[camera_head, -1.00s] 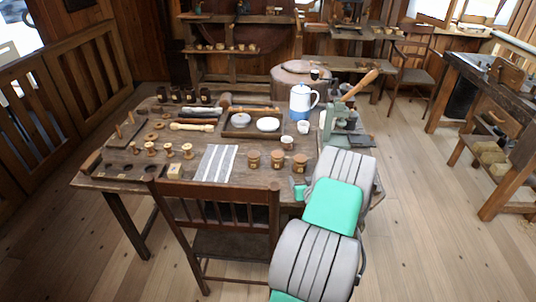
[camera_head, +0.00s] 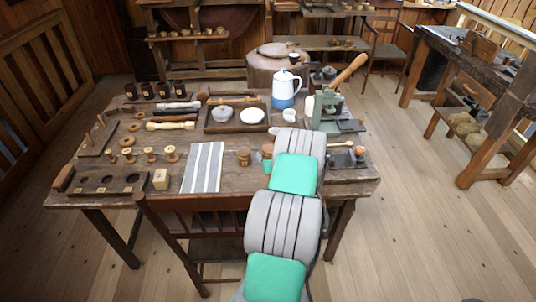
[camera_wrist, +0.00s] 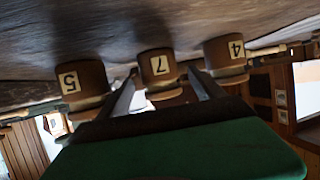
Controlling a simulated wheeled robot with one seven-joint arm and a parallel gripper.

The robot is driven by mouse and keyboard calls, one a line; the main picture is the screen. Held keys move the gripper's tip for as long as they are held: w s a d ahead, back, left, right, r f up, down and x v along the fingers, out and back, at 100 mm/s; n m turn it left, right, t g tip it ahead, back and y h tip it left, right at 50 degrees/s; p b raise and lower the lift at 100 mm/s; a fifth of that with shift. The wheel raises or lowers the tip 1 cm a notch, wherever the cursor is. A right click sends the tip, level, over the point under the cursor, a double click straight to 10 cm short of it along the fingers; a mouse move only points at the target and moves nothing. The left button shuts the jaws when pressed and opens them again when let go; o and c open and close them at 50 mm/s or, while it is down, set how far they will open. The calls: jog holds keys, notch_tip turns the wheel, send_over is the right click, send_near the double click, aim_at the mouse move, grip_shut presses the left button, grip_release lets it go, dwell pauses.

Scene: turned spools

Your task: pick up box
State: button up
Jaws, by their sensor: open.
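In the wrist view, which looks upside down, three brown round jars show: one labelled 5 (camera_wrist: 82,80), one labelled 7 (camera_wrist: 158,70) and one labelled 4 (camera_wrist: 225,55). My gripper (camera_wrist: 164,85) is open, with its fingers on either side of the jar labelled 7. I cannot tell whether they touch it. In the head view my arm hides the gripper's fingers and part of the jar row; one brown jar (camera_head: 243,156) shows clear of it.
The striped cloth (camera_head: 204,167) lies left of the jars. Several spools (camera_head: 150,155) and a dark rack with holes (camera_head: 108,183) are farther left. Behind are a tray (camera_head: 234,130), a blue-white pot (camera_head: 286,88) and a green press (camera_head: 328,110). A chair (camera_head: 210,220) stands in front.

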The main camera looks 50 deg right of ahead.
jog(key=x, duration=0.2)
jog(key=shift+w+d+f, duration=0.15)
jog(key=shift+w+d, duration=0.05)
jog(key=shift+w, duration=0.05)
jog(key=c, duration=1.5)
